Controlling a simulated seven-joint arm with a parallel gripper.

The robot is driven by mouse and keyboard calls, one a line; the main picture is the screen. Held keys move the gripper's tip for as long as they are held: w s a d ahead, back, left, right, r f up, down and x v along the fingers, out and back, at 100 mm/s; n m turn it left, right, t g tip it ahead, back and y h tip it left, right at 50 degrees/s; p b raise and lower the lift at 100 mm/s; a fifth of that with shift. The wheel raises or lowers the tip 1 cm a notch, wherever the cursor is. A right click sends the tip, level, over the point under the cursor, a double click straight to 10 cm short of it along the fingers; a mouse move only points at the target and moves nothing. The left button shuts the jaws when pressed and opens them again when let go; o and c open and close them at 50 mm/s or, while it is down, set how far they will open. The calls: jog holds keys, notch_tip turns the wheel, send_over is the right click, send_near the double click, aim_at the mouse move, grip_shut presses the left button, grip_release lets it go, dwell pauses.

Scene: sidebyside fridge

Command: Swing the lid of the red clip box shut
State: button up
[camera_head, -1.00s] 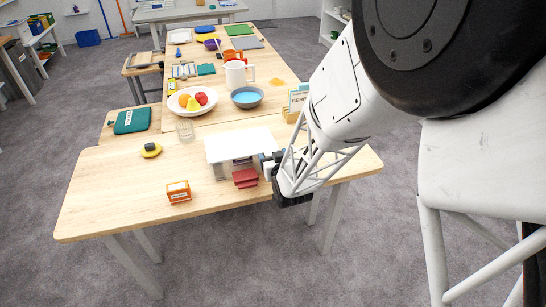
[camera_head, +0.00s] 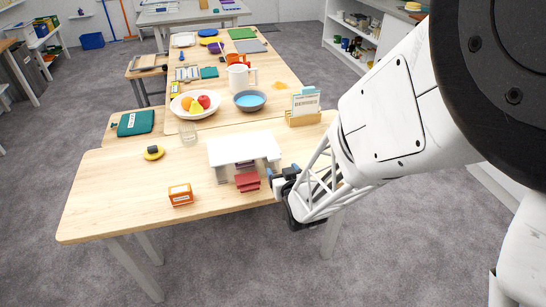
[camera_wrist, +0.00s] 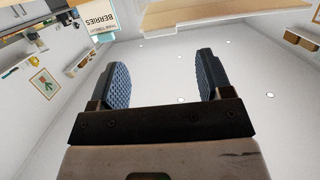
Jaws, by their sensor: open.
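The red clip box (camera_head: 248,182) sits at the front of a small white-topped stand (camera_head: 243,147), near the table's front edge. It shows as two red layers, one above the other; it is too small to tell how far its lid stands open. My gripper (camera_head: 277,179) is just right of the box, at the table's front edge, apart from it. In the wrist view my gripper (camera_wrist: 164,78) has its two dark ribbed pads wide apart with nothing between them. The box does not show in that view.
An orange box (camera_head: 180,194) stands left of the red box. A glass (camera_head: 188,134), a fruit plate (camera_head: 180,112), a blue-filled bowl (camera_head: 249,101) and a card holder (camera_head: 304,117) stand behind. The front left of the table (camera_head: 105,205) is clear.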

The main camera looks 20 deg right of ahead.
jog(key=shift+c, duration=0.4)
jog(key=shift+r, duration=0.15)
jog(key=c, duration=0.5)
jog(key=shift+r+g, duration=0.3)
jog(key=shift+r, duration=0.3)
jog(key=c, duration=0.5)
jog(key=s+r+g, duration=0.1)
jog(key=r, duration=0.2)
jog(key=s+r+g, duration=0.3)
jog(key=r, duration=0.2)
jog(key=shift+s+a+r+g, duration=0.3)
jog(key=shift+s, duration=0.05)
grip_shut()
jog(key=s+a+r+m+g, duration=0.1)
jog(key=s+r+m+g, duration=0.1)
jog(key=s+r+g, duration=0.7)
jog(key=w+r+m, duration=0.4)
jog(key=w+m, duration=0.4)
jog(key=w+f+m+g, duration=0.1)
jog(key=w+f+m, duration=0.3)
jog(key=w, duration=0.4)
jog(key=w+d+f+m+g, duration=0.1)
jog(key=w+f+m, duration=0.3)
jog(key=w, duration=0.3)
jog(key=shift+w+d, duration=0.3)
jog(key=shift+w, duration=0.1)
